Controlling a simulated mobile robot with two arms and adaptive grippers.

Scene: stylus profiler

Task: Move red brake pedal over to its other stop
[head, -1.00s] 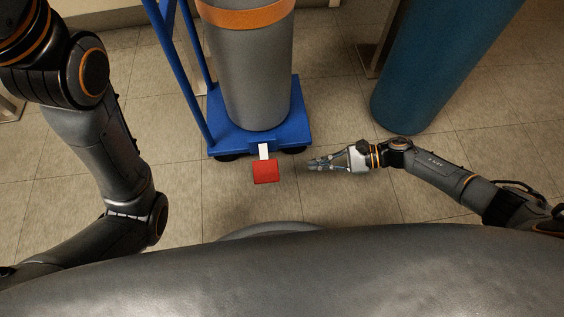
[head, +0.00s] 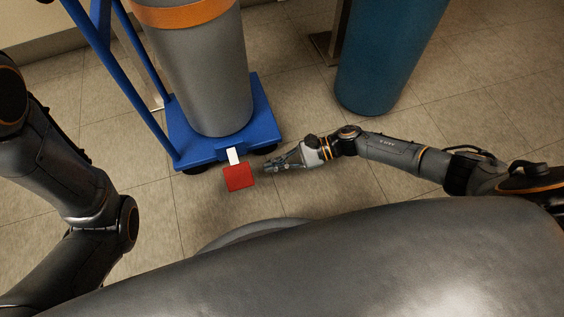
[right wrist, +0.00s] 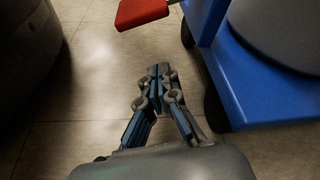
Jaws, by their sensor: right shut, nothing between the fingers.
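The red brake pedal (head: 239,177) sticks out on a white arm (head: 233,156) from the front edge of the blue cart (head: 203,150). It also shows at the top of the right wrist view (right wrist: 141,12). My right gripper (head: 268,165) is shut and empty, just right of the pedal in the head view. A small gap seems to lie between its fingertips and the pedal. In the right wrist view the closed fingers (right wrist: 158,72) point toward the pedal, which is ahead and slightly left. My left arm is at the left of the head view, its gripper out of frame.
The cart carries a grey cylinder (head: 207,85) with an orange band and has blue handle rails (head: 121,75). A teal cylinder (head: 385,60) stands to the right behind my right arm. A dark caster (right wrist: 187,36) sits under the cart. Tiled floor around the pedal is free.

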